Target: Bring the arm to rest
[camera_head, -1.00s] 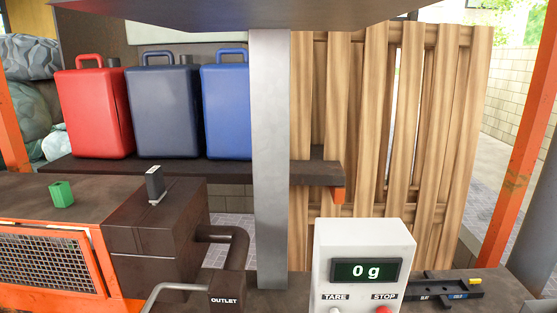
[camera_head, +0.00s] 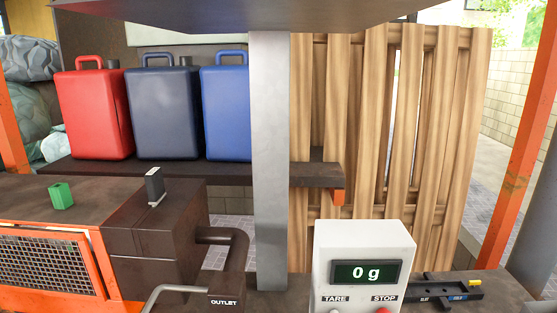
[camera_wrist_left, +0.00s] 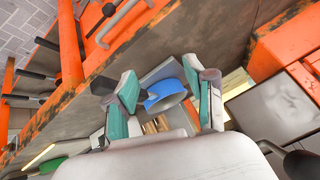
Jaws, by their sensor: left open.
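My left gripper (camera_wrist_left: 166,92) shows in the left wrist view. Its two fingers with teal pads stand apart, and nothing is held between them. A round blue object (camera_wrist_left: 165,95) shows in the gap between the fingers, beyond them; I cannot tell what it is or how far away it lies. Neither arm shows in the head view. My right gripper is in neither current view.
In the head view, red (camera_head: 93,115), dark blue (camera_head: 168,115) and blue (camera_head: 226,110) canisters stand on a shelf (camera_head: 220,172). A scale (camera_head: 362,240) reads 0 g. A green block (camera_head: 61,196) sits at left. Orange frame parts (camera_wrist_left: 105,75) crowd the wrist view.

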